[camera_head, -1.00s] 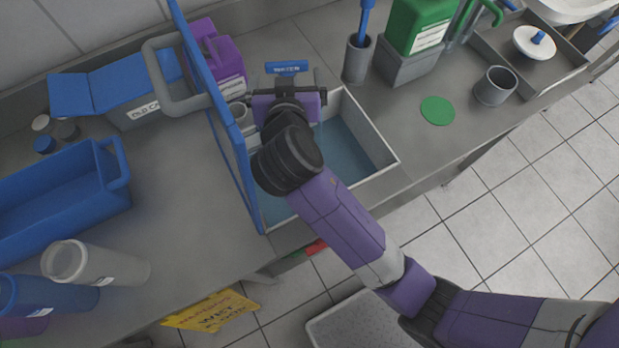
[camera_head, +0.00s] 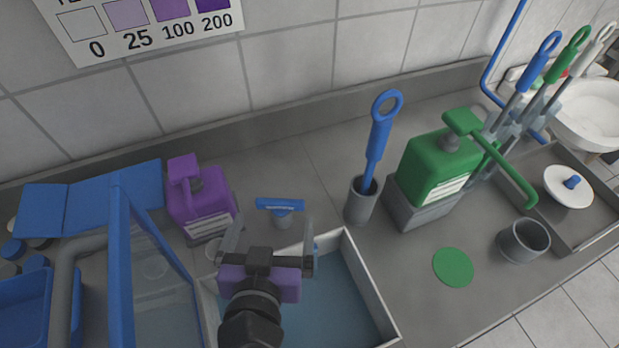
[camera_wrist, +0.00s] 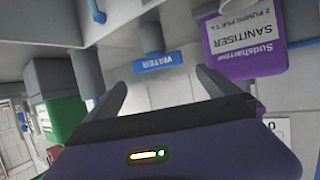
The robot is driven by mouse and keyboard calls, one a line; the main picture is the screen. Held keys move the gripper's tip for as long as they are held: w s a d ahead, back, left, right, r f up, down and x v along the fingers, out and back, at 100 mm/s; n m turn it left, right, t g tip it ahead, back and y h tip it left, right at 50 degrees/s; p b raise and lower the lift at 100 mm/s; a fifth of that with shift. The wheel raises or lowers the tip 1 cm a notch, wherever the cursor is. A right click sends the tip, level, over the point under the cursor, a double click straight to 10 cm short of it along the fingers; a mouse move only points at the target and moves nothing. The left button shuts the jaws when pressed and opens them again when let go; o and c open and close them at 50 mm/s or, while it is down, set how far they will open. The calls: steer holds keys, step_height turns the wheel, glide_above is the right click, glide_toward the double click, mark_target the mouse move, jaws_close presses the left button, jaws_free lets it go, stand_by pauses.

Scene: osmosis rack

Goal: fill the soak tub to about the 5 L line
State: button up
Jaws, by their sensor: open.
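The soak tub (camera_head: 372,283) is a pale, open rectangular tub on the counter, with a bluish water-like surface inside. Its 5 L line does not show, so I cannot tell the level. The tap's blue lever (camera_head: 280,204), marked WATER, stands behind the tub; it also shows in the wrist view (camera_wrist: 158,62). My gripper (camera_head: 273,238) is open and empty, in front of the lever over the tub's back left part. In the wrist view the lever lies just beyond and between the fingers (camera_wrist: 165,92). I cannot tell if water is running.
A purple sanitiser bottle (camera_head: 203,205) stands close left of the tap. A blue-framed clear panel (camera_head: 121,270) rises at the tub's left. A brush holder (camera_head: 361,200), green bottle (camera_head: 437,168), green disc (camera_head: 453,267) and grey cup (camera_head: 524,241) are to the right.

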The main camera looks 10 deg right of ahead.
mark_target(280, 203)
steer(key=x, duration=0.3)
steer(key=p+x, duration=0.1)
steer(key=x, duration=0.2)
steer(key=shift+w+d+r, duration=0.1)
steer(key=shift+w+d, duration=0.2)
steer(key=shift+w+f, duration=0.35)
steer(key=shift+w, duration=0.25)
steer(key=c, duration=1.2)
steer(key=shift+o, duration=0.2)
steer(key=shift+s+f+n+y, duration=0.1)
steer(key=shift+n+y, duration=0.6)
steer(key=shift+y, duration=0.1)
steer(key=shift+n+y+p, duration=0.55)
steer(key=shift+n+y, duration=0.45)
steer(key=shift+y, duration=0.1)
steer(key=shift+n+y+p, duration=0.55)
steer(key=shift+n+y, duration=0.15)
steer(key=shift+y, duration=0.1)
